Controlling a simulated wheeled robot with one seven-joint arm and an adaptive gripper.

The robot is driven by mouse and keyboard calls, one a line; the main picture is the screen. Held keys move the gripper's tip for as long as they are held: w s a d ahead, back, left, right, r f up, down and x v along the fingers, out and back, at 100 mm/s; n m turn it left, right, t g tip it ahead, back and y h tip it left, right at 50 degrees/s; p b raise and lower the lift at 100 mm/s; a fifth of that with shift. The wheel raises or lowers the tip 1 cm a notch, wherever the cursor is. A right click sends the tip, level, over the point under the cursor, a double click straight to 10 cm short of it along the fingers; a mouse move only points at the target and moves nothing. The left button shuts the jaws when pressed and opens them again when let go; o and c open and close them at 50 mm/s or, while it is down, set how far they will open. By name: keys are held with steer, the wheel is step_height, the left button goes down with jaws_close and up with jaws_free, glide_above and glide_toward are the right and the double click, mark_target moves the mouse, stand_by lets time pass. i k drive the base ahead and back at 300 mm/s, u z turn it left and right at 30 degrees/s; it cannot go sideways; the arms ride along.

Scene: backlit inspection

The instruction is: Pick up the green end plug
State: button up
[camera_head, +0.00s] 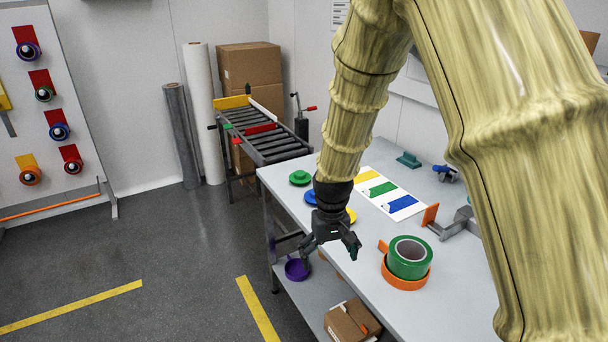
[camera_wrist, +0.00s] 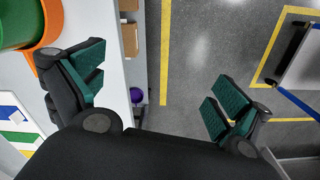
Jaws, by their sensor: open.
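The green end plug (camera_head: 300,177) is a round stepped disc lying on the white table near its far left corner. A blue plug (camera_head: 310,197) lies just in front of it, and a yellow plug (camera_head: 351,216) is partly hidden by my gripper. My gripper (camera_head: 330,247) points down at the table's left edge, nearer the camera than the green plug and apart from it. Its fingers are spread wide with nothing between them. In the wrist view, my gripper (camera_wrist: 158,88) spans the table edge and floor; the green plug is not seen there.
A green tape roll (camera_head: 410,257) sits in an orange ring (camera_head: 404,281) on the table, right of my gripper. A card with coloured stripes (camera_head: 390,194) lies behind. A purple ring (camera_head: 297,269) and a cardboard box (camera_head: 352,321) are on the lower shelf. A roller conveyor (camera_head: 264,135) stands beyond.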

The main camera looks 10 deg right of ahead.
mark_target(298, 177)
steer(key=u, duration=0.05)
steer(key=i, duration=1.75)
